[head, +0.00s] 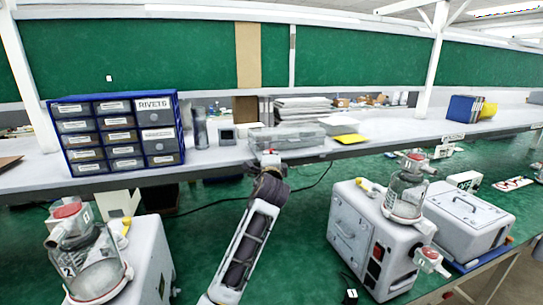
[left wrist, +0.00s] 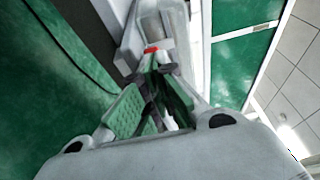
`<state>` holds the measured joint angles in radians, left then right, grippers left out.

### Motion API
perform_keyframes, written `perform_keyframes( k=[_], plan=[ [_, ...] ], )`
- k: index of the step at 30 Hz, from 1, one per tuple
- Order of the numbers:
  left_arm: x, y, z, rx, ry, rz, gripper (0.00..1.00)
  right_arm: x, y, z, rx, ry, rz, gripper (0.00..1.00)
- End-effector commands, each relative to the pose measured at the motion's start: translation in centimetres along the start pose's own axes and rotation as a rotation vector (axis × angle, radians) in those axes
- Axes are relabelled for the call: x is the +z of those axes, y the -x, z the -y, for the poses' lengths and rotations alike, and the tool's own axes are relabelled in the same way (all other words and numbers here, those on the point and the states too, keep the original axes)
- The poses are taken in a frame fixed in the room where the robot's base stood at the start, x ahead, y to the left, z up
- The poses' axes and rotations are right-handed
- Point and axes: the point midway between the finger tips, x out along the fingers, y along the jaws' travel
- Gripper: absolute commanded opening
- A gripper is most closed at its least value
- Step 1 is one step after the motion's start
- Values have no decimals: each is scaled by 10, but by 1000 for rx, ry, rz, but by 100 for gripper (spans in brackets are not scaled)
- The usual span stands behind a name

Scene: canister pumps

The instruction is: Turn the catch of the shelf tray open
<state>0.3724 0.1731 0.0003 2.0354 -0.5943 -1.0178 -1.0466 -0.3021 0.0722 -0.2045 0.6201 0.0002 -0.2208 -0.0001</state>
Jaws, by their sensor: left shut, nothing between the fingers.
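The shelf tray (head: 300,136) is a low, greyish, see-through box on the white shelf in the middle of the head view. Its catch (left wrist: 152,50) shows in the left wrist view as a small red piece at the tray's front, just beyond the fingertips. My left gripper (head: 269,162) is at the front of the tray and hides part of it. In the left wrist view my left gripper (left wrist: 155,75) is shut and empty, its tips close to the red catch; I cannot tell whether they touch it. My right gripper is not in view.
A blue drawer cabinet (head: 116,132) stands left on the shelf; a yellow sheet (head: 350,139) lies right of the tray. Below, canister pumps stand at left (head: 146,262) and right (head: 362,235) on the green bench. The bench between them is mostly clear, with a dark cable.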

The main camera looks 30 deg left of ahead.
Motion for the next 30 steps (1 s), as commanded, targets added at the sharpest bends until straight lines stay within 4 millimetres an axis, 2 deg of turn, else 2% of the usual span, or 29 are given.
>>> perform_keyframes(
  k=[12,22,30],
  plan=[
    [0,0,0,0,0,0,0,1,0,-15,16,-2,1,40],
    [0,0,0,0,0,0,0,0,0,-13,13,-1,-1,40],
    [0,0,0,0,1,0,0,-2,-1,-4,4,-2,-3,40]
  ],
)
